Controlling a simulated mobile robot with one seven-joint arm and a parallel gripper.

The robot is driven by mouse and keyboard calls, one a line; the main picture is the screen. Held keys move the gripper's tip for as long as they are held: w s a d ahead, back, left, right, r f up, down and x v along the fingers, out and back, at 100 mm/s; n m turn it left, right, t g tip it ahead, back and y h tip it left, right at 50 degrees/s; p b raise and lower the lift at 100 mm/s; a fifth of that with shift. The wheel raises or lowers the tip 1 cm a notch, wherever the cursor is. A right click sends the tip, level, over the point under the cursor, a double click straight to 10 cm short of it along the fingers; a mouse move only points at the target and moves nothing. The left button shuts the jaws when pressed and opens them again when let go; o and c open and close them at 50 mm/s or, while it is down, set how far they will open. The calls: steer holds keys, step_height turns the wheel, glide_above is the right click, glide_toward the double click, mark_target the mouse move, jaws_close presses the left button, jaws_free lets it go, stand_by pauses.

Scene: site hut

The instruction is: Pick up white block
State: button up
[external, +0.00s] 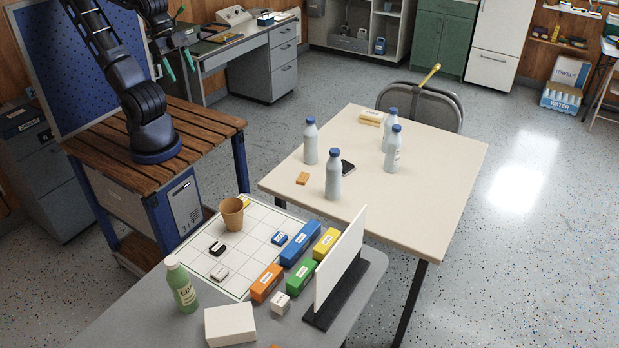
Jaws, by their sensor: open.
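A small white cube-like block (280,303) with a label stands off the board, near the orange block. A larger plain white box (230,325) lies at the table's front. My gripper (180,69) is at the upper left, raised beside my arm and far from all three. Its green-tipped fingers are apart, and nothing shows between them.
Around the board are a brown cup (231,212), a green bottle (181,286), and orange (267,283), green (302,277), blue (300,244) and yellow (326,243) blocks. An upright white panel (341,258) stands at right. Several bottles stand on the cream table (430,180).

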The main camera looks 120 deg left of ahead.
steer(key=w+d+r+m+g+h, duration=0.1)
steer(key=w+d+m, duration=0.15)
steer(key=w, duration=0.55)
steer(key=w+d+m+h, duration=0.1)
steer(key=w+d+m, duration=0.15)
steer(key=w, duration=0.55)
steer(key=m+g+h, duration=0.2)
steer(key=m+g, duration=0.2)
steer(key=m, duration=0.9)
glide_above(281, 298)
steer(key=a, duration=0.3)
step_height(281, 298, down, 36)
steer(key=x, duration=0.5)
steer(key=shift+w+d+f, duration=0.1)
steer(key=shift+d+f, duration=0.05)
steer(key=shift+f, duration=0.1)
steer(key=shift+x, duration=2.6)
steer(key=shift+c, duration=0.2)
steer(key=c, duration=1.1)
